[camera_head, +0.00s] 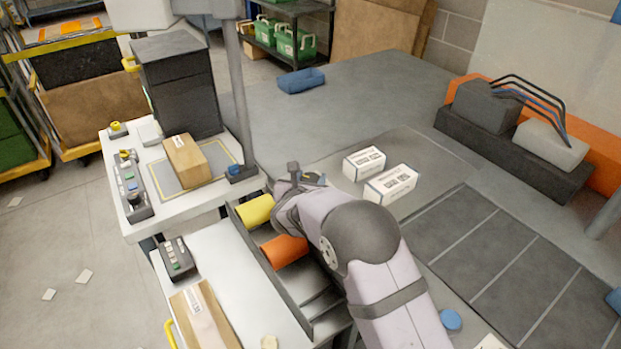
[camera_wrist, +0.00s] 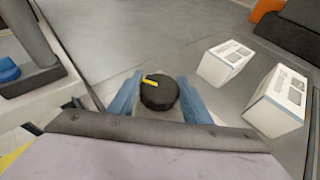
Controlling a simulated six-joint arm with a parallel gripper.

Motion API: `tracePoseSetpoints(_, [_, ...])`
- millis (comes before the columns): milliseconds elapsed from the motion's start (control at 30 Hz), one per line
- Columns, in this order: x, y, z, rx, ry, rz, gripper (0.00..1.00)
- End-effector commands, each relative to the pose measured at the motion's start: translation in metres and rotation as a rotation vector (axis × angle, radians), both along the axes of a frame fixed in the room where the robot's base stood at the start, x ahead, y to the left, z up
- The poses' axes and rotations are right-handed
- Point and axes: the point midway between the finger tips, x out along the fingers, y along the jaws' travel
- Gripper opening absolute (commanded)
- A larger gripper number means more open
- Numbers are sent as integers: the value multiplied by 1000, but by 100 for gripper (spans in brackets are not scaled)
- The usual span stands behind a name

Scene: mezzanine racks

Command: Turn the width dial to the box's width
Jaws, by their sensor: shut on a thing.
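The width dial (camera_wrist: 159,95) is a round black knob with a yellow pointer mark, seen in the wrist view. The mark points to the upper left in that view. My gripper (camera_wrist: 160,99) has its two blue fingers on either side of the dial and is shut on it. In the head view my gripper (camera_head: 308,180) is at the far end of my arm, and the dial is mostly hidden there. A brown cardboard box (camera_head: 187,160) lies on a marked grey plate on the white bench. Any scale around the dial is not readable.
Two white labelled cartons (camera_head: 391,184) stand right of my gripper. A yellow roll (camera_head: 256,211) and an orange roll (camera_head: 284,250) lie left of my arm. Another brown box (camera_head: 204,316) lies at the front left.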

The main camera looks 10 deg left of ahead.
Motion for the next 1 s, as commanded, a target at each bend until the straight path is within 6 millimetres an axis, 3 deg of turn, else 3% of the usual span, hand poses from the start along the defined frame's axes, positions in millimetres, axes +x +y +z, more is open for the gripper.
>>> tracePoseSetpoints(1000, [-1,1,-2,2,1,-459,22])
